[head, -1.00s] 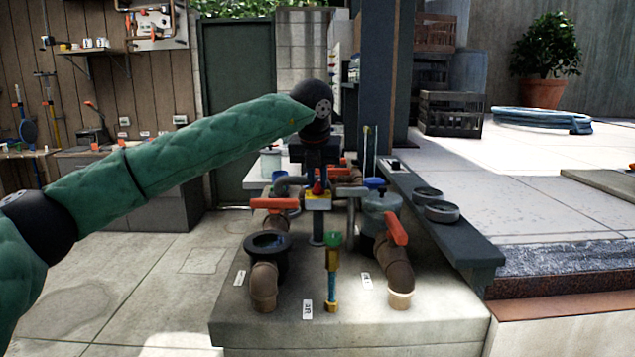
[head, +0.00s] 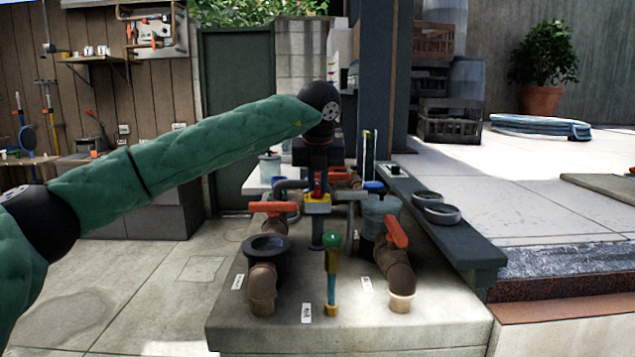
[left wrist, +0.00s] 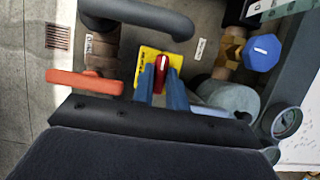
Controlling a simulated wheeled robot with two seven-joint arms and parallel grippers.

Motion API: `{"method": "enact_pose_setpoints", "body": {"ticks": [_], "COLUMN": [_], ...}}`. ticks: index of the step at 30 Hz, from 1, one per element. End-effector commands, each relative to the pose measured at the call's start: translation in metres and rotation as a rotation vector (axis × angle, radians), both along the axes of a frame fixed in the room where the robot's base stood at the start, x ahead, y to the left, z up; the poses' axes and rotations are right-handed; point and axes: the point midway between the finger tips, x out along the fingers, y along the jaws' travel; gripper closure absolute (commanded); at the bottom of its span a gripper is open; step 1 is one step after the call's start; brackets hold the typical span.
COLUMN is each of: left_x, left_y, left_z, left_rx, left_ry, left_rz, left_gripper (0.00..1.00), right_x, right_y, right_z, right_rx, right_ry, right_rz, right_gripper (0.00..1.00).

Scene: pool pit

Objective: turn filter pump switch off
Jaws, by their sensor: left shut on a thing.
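The filter pump switch is a red knob (left wrist: 161,74) on a yellow plate (left wrist: 146,63) in the left wrist view. In the head view the yellow switch box (head: 317,205) stands among the pipes, with a bit of red above it. My left gripper (left wrist: 161,84) has its two blue fingers on either side of the red knob and is shut on it. In the head view my left gripper (head: 319,188) is above the yellow box, small and partly hidden by its own wrist. The knob's lettering is too small to read. My right gripper is in neither view.
Red-orange valve handles (head: 272,208) and (head: 397,232) flank the switch. A grey pipe (left wrist: 140,16) passes close by it. A green-topped post (head: 331,268) stands in front. The paved floor at left is open.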

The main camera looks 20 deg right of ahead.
Motion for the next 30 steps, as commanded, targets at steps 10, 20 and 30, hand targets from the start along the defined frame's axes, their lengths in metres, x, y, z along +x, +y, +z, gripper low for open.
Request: {"method": "enact_pose_setpoints", "body": {"ticks": [10,20,30], "left_x": [0.0,0.0,-0.01], "left_y": [0.0,0.0,0.002], "left_z": [-0.003,-0.001,0.025], "left_rx": [0.002,0.0,-0.001], "left_ry": [0.003,0.001,-0.001], "left_rz": [0.0,0.0,-0.001], "left_gripper": [0.74,0.64,0.64], "right_x": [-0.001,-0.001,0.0], "right_y": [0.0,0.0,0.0], "right_z": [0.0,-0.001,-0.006], "right_rx": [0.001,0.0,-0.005], "right_ry": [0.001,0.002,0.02], "right_rz": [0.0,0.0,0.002], "right_gripper": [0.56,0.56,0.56]}}
